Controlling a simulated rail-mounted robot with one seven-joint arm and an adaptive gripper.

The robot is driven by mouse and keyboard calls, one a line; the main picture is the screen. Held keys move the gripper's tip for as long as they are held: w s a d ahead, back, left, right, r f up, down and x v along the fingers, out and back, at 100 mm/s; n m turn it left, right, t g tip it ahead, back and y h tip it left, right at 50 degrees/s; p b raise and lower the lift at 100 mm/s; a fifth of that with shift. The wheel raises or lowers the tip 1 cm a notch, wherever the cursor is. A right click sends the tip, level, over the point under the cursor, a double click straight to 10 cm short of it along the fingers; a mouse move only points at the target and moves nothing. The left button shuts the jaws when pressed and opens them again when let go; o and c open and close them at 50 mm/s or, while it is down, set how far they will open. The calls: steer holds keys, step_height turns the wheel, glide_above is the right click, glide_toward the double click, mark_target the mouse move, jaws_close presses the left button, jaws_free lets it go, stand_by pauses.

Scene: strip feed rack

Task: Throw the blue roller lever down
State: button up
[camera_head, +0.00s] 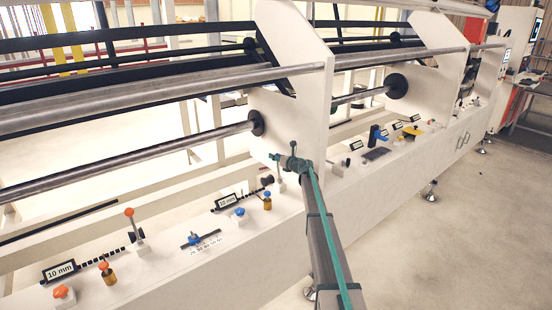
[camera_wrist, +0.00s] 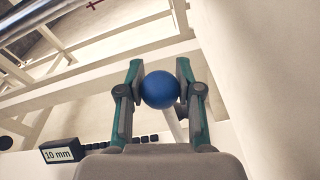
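The blue roller lever shows in the wrist view as a round blue knob (camera_wrist: 160,90) on a pale rod that runs down behind my right finger. My gripper (camera_wrist: 160,75) has one finger on each side of the knob, and both seem to touch it. In the head view my gripper (camera_head: 283,160) is at the top of a short grey lever rod (camera_head: 279,182) on the white machine ledge, beside the upright panel. The knob is hidden there by my gripper.
A 10 mm display (camera_head: 229,201) stands left of the lever; it also shows in the wrist view (camera_wrist: 59,152). An orange-knobbed lever (camera_head: 130,213), blue knob (camera_head: 239,212) and orange knob (camera_head: 64,292) are on the ledge. A white side panel (camera_head: 290,110) rises close by. The floor at right is clear.

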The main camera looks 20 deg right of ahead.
steer(key=o, duration=0.5)
steer(key=shift+w+f, duration=0.1)
steer(key=shift+f, duration=0.2)
steer(key=shift+r, duration=0.15)
steer(key=v, duration=1.2)
